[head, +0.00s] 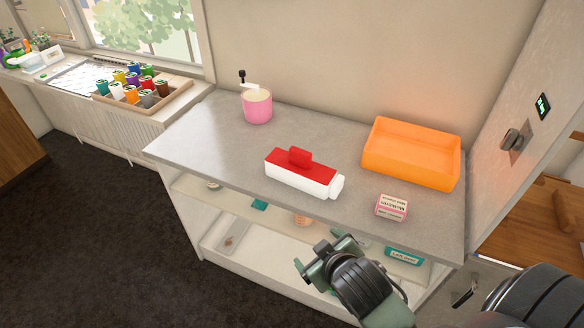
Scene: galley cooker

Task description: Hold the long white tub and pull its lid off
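The long white tub (300,182) lies lengthwise on the grey counter, near its front edge, with a white rounded end at the right. Its red lid (284,164) is on top and has a raised red grip (300,157). My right gripper (322,254) is below and in front of the tub, off the counter's front edge and apart from the tub. Its two fingers look spread, with nothing visible between them. My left gripper is not in view.
An orange tray (410,180) stands at the counter's back right, with a small pink-and-white box (391,208) in front. A pink pot (257,108) stands at the back left. Shelves with small items lie under the counter. The counter left of the tub is clear.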

